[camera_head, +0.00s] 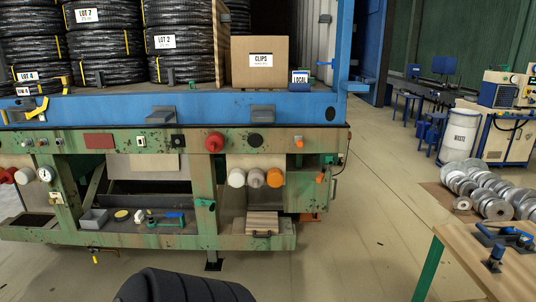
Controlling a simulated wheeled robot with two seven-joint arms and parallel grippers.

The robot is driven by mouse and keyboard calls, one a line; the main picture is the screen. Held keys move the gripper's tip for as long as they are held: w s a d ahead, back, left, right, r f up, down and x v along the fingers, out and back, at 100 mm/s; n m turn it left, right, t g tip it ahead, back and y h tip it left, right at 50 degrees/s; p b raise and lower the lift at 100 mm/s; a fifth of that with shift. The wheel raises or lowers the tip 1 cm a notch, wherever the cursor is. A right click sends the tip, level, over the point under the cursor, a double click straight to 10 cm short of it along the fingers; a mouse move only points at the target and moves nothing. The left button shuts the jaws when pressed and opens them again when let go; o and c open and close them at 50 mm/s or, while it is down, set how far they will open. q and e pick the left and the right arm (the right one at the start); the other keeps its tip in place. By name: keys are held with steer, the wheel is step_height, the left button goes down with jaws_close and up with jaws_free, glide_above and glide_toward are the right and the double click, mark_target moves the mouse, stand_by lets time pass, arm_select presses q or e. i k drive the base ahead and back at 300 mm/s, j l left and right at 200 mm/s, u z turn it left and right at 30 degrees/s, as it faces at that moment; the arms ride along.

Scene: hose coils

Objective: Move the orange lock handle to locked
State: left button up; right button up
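A small orange handle (321,178) sits on the right end of the green machine frame (310,206), beside a green box. A second small orange piece (299,141) is on the upper green panel, near its right end. I cannot tell from this distance which of the two is the lock handle, or whether it is in the locked position. Neither of my grippers is in view.
The blue shelf (230,108) above holds black hose coils (181,68) and a CLIPS box (260,50). Coloured round knobs (275,178) line the green front. A wooden table (485,275) stands at right. Floor (365,205) between is clear.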

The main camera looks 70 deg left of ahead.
mark_target(319, 179)
steer(key=u, duration=1.75)
